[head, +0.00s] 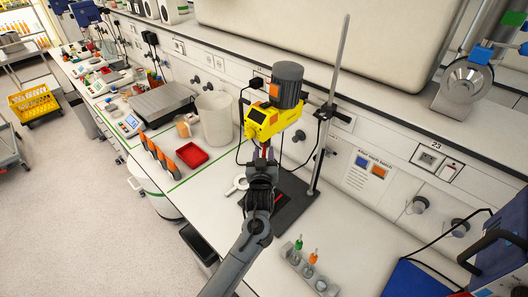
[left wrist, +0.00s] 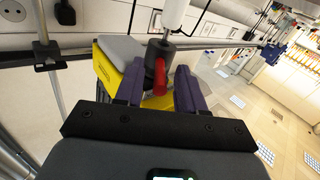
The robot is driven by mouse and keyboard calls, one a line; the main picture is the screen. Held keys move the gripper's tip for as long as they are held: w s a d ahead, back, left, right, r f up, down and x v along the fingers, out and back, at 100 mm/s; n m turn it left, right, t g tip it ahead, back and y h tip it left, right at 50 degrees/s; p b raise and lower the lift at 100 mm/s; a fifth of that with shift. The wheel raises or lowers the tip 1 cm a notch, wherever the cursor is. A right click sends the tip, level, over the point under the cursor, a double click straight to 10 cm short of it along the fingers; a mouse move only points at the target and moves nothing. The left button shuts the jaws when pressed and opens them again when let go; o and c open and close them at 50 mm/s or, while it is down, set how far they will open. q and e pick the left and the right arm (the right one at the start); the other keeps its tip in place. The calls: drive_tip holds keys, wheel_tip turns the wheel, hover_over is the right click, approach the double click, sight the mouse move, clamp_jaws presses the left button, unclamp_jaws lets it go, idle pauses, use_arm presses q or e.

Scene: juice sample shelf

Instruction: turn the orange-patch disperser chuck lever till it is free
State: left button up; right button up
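The disperser (head: 270,118) has a yellow body, a grey motor on top and an orange patch (head: 274,91). It hangs on an upright stand rod (head: 333,80). In the left wrist view, its yellow housing (left wrist: 106,66) lies behind my fingers. A dark chuck (left wrist: 158,52) with a red lever (left wrist: 159,82) shows there, below a pale shaft (left wrist: 176,14). My left gripper (head: 263,155) is just under the disperser. It is open, with its purple fingers (left wrist: 159,74) on either side of the red lever and visible gaps. The arm hides the chuck in the head view. My right gripper is not in view.
A dark stand base (head: 295,205) lies under the disperser. A rack of small vials (head: 305,264) stands at the front right.

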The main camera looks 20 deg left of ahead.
use_arm(q)
drive_tip(key=shift+w, duration=0.25)
clamp_jaws()
idle(0.3)
